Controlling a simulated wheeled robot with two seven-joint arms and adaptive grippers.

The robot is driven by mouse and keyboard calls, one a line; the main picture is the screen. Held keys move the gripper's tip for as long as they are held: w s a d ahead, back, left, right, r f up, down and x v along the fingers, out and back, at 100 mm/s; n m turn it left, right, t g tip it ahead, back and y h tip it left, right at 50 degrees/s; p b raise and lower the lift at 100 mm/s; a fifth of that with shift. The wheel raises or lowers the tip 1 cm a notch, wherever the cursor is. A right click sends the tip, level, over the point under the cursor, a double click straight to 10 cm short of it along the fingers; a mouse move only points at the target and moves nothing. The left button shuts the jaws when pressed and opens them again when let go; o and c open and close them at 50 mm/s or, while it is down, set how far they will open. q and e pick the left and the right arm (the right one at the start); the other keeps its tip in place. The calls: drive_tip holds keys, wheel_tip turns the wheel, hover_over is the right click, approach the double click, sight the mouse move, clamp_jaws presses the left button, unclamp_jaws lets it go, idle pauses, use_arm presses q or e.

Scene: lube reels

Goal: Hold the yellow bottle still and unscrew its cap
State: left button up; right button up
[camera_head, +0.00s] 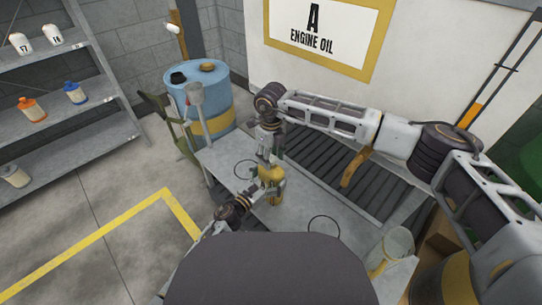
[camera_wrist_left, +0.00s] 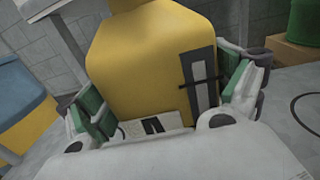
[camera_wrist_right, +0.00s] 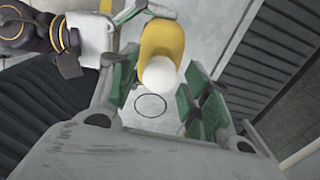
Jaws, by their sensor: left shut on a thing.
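The yellow bottle (camera_head: 270,175) stands on the grey bench in the head view, and its yellow body with a label (camera_wrist_left: 150,60) fills the middle of the left wrist view. My left gripper (camera_wrist_left: 165,100) is shut on the bottle's body, with green pads on both sides. The white cap (camera_wrist_right: 161,75) shows on top of the bottle in the right wrist view. My right gripper (camera_wrist_right: 160,90) is above the bottle, its green-padded fingers spread to either side of the cap. In the head view the right gripper hides the cap.
The grey bench (camera_head: 300,222) has black circle outlines and bare room around the bottle. A clear container (camera_head: 392,247) stands at its right end. A blue drum (camera_head: 203,95) is behind on the left. A shelf (camera_head: 70,112) at far left holds several bottles.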

drive_tip(key=c, duration=0.8)
drive_tip(key=shift+r, duration=1.15)
idle(0.7)
drive_tip(key=shift+r, duration=2)
use_arm(q)
drive_tip(key=o, duration=1.7)
drive_tip(key=shift+c, duration=0.2)
drive_tip(key=shift+s+a, duration=0.1)
